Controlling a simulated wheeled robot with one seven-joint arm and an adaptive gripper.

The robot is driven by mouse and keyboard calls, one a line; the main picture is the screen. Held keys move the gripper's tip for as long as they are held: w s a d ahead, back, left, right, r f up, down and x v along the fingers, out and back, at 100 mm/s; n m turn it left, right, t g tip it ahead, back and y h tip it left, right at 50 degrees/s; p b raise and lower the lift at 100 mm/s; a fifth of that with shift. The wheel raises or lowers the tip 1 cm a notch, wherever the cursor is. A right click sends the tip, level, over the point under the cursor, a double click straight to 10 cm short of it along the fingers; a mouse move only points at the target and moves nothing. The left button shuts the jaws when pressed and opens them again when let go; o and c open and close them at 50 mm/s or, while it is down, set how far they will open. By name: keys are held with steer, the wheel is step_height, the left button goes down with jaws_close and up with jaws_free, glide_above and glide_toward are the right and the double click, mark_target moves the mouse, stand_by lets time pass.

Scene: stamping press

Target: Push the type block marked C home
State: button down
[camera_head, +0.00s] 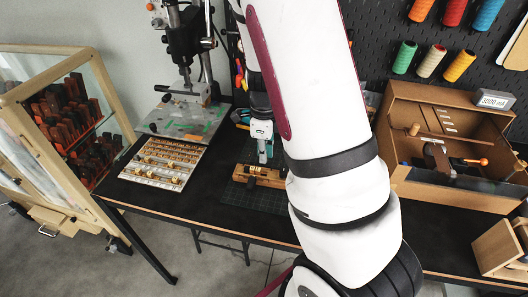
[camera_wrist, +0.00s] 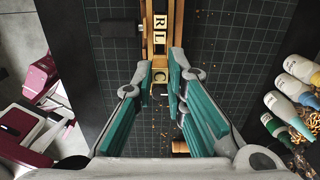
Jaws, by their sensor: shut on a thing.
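The type block marked C (camera_wrist: 160,91) shows its letter in the wrist view, between the two fingers of my gripper (camera_wrist: 162,72). My gripper is shut on it; the fingers hide its sides. Beyond it, in the same line, blocks marked L (camera_wrist: 159,33) and R (camera_wrist: 159,20) sit in the wooden holder (camera_wrist: 148,42). I cannot tell how wide the gap is between C and L. In the head view, my gripper (camera_head: 264,155) points down at the wooden holder (camera_head: 262,177) on the bench, and the letters are too small to read.
The holder lies on a dark gridded mat (camera_head: 250,197). A tray of type blocks (camera_head: 163,163) lies to the left, in front of a press (camera_head: 186,112). A wooden box (camera_head: 455,150) stands at right.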

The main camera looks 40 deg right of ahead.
mark_target(264, 175)
steer(key=shift+f, duration=0.15)
steer(key=shift+f+b, duration=0.85)
steer(key=shift+f, duration=0.9)
steer(key=shift+f+b, duration=0.6)
steer(key=shift+f, duration=0.75)
stand_by(1.1)
steer(key=c, duration=1.5)
jaws_free()
steer(key=shift+c, duration=0.2)
